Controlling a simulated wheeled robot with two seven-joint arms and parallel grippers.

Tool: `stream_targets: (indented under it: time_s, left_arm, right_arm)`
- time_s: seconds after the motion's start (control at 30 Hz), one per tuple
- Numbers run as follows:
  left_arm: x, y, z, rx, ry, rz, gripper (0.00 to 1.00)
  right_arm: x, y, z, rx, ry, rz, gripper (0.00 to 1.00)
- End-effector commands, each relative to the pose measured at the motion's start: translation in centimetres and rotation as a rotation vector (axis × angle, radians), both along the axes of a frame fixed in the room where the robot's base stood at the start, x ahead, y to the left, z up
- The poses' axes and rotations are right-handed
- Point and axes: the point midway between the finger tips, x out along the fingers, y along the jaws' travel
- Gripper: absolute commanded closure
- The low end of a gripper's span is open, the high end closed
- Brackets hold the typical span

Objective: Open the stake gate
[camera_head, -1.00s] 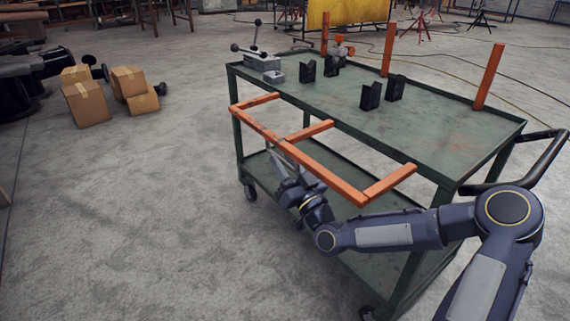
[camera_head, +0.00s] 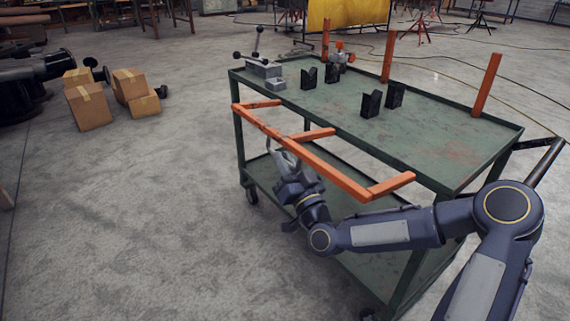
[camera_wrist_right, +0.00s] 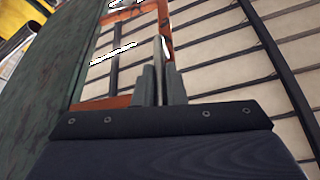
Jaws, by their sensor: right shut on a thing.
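The stake gate is the orange frame (camera_head: 312,159) on the near long side of the green cart. Its long rail stands out from the cart, and its short posts run back toward the tabletop edge, so it sticks outward rather than upright. My right gripper (camera_head: 276,147) comes from below to the rail, left of its middle, and is shut on it; the exact contact is hard to make out. In the right wrist view the fingers (camera_wrist_right: 162,75) are close together, with orange bars (camera_wrist_right: 165,22) beyond and beside them. My left gripper is not in view.
The cart's tabletop (camera_head: 440,145) carries black V-blocks (camera_head: 371,104) and a grey lever device (camera_head: 264,68). Orange posts (camera_head: 486,85) stand upright on its far side. Cardboard boxes (camera_head: 88,107) lie at left. The floor in front of the cart is clear.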

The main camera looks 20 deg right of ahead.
Motion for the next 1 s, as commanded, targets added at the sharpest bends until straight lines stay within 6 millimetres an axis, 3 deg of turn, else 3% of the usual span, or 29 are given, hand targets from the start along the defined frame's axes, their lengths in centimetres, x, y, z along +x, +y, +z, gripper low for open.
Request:
stream_targets:
  time_s: [0.03, 0.1, 0.4, 1.0]
  left_arm:
    - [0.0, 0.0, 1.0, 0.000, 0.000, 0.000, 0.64]
    - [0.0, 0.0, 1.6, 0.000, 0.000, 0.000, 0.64]
    - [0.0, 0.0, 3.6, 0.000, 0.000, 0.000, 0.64]
    - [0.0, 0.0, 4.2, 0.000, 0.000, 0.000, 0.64]
  right_arm:
    - [0.0, 0.1, 1.3, 0.029, 0.008, 0.002, 1.00]
    - [0.0, 0.1, 2.1, 0.075, 0.024, 0.001, 1.00]
    - [0.0, 0.0, 4.6, 0.230, 0.080, 0.000, 1.00]
    - [0.1, -0.3, 5.3, 0.294, 0.102, 0.000, 1.00]
